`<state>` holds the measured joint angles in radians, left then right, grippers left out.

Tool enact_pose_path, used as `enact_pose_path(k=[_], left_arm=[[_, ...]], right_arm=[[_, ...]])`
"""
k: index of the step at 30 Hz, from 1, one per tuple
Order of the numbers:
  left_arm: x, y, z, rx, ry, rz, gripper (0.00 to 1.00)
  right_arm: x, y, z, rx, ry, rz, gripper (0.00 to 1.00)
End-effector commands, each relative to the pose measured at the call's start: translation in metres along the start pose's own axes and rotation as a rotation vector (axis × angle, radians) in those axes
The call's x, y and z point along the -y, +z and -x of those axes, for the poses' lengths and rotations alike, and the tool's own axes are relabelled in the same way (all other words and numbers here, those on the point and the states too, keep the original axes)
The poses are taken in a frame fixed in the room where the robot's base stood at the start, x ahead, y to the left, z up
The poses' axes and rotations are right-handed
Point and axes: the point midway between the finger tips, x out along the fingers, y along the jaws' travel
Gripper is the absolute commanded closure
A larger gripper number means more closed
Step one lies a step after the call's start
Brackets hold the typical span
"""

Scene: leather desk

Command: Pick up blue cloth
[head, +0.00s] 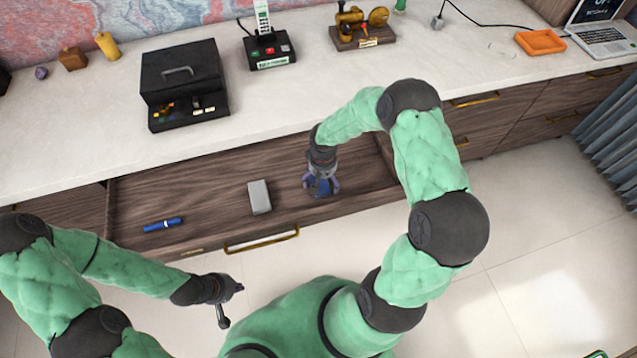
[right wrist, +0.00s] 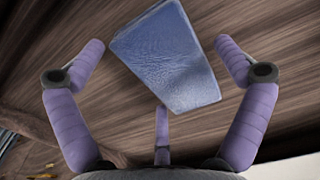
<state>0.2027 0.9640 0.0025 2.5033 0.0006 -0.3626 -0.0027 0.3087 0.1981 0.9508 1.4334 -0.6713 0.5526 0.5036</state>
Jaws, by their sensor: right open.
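The blue cloth (right wrist: 170,58) lies flat on the wooden bottom of an open drawer (head: 218,215). In the head view a bit of the blue cloth (head: 321,187) shows below my right gripper (head: 321,190), which hides part of it. In the right wrist view my right gripper (right wrist: 160,70) has its purple fingers spread open, with the cloth between and beyond them. No finger is seen closed on the cloth. My left gripper (head: 224,309) hangs in front of the drawer, away from the cloth; its finger state is unclear.
A grey block (head: 259,197) and a blue cylindrical item (head: 163,225) lie in the same drawer, left of the cloth. The drawer has a brass handle (head: 262,240). A black cash box (head: 182,85) and a phone (head: 268,45) stand on the white desktop (head: 115,135) behind.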

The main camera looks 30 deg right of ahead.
Motion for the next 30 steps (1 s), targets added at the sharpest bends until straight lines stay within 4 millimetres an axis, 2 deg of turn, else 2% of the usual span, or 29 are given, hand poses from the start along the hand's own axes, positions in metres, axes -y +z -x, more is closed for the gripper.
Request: enact_pose_path(k=[5,10,11,23,30], left_arm=[[0.0,0.0,0.001,0.0,0.0,0.0,1.0],[0.0,0.0,0.001,0.0,0.0,0.0,1.0],[0.0,0.0,0.001,0.0,0.0,0.0,1.0],[-0.001,0.0,0.002,0.0,0.0,0.0,1.0],[-0.004,0.0,0.013,0.0,0.0,0.0,1.0]], right_arm=[[0.0,-0.001,0.001,-0.001,0.0,0.0,0.0],[0.0,0.0,0.001,-0.001,0.0,0.0,0.45],[0.0,0.0,0.001,-0.001,0.0,0.0,0.5],[0.0,0.0,0.002,0.0,0.0,0.001,0.51],[0.0,-0.001,0.024,-0.002,0.0,0.001,0.51]])
